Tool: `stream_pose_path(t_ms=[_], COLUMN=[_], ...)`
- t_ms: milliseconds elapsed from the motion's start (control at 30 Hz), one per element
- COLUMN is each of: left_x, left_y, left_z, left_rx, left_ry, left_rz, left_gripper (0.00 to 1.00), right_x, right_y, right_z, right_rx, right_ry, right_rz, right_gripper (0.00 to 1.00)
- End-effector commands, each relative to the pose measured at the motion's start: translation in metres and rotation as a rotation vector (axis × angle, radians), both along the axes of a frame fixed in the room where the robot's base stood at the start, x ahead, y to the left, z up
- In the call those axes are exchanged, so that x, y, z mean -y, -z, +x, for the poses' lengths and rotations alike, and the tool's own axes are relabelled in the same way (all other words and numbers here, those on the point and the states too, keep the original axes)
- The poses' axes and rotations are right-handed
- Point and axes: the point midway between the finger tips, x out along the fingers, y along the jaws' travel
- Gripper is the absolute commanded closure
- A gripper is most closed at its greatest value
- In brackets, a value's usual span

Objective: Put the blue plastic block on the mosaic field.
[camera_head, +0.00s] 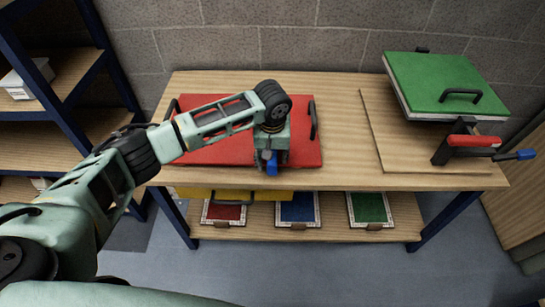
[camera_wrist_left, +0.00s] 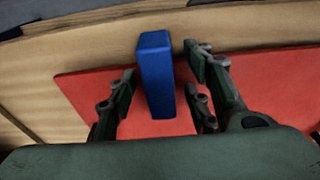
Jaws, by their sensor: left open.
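The blue block (camera_head: 271,167) is at the front part of the red panel (camera_head: 215,152) on the table. In the left wrist view the long blue block (camera_wrist_left: 156,75) lies between the spread fingers, with red surface (camera_wrist_left: 85,85) around its near end. My left gripper (camera_head: 271,155) is open above the red panel, with visible gaps between its fingers and the block. The gripper body partly hides the block in the head view. My right gripper is not in view. Which surface is the mosaic field is not clear from the frames.
A green board (camera_head: 445,83) with a black handle and a red-handled clamp (camera_head: 472,141) stand at the table's right. Bare wood (camera_head: 345,150) lies right of the red panel.

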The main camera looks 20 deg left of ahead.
Motion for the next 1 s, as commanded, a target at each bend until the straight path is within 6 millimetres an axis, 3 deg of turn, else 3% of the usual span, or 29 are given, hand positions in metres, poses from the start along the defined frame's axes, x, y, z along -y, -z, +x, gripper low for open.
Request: stream_pose_path(t_ms=[233,733,1000], left_x=[0.0002,0.0004,0.0003], left_y=[0.0002,-0.0001,-0.0002], left_z=[0.0001,0.0001,0.0004], left_rx=[0.000,0.000,0.001], left_ry=[0.000,0.000,0.000], left_rz=[-0.001,-0.001,-0.001], left_gripper=[0.55,0.98,1.00], right_x=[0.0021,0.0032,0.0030], right_y=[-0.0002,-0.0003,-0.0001], right_z=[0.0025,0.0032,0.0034], right_rx=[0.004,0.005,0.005], right_ry=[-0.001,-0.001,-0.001], right_rz=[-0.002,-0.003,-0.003], right_gripper=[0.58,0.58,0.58])
